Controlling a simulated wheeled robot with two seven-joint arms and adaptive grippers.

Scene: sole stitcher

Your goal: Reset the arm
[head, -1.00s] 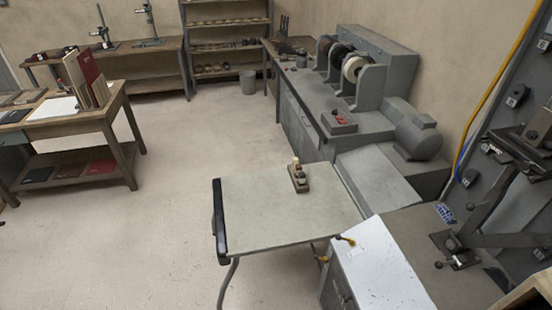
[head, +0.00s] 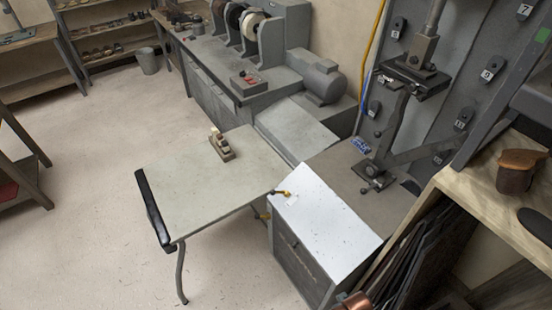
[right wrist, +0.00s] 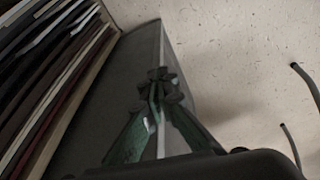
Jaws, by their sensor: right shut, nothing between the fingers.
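My right gripper (right wrist: 159,78) shows in the right wrist view, with its dark green fingers together and nothing between them. It is above the floor, beside a grey panel and a stack of thin dark sheets. Neither gripper shows in the head view, and my left gripper is in no view. The head view shows the dark stitching machine (head: 391,125) standing on a brown-grey bench top at the right.
A pale table (head: 200,190) carries a small wooden block (head: 222,146). A white-topped cabinet (head: 325,215) stands right of it. A wooden shelf (head: 480,200) is at the far right, with dark sheets (head: 420,250) below. The floor (head: 80,240) at left is clear.

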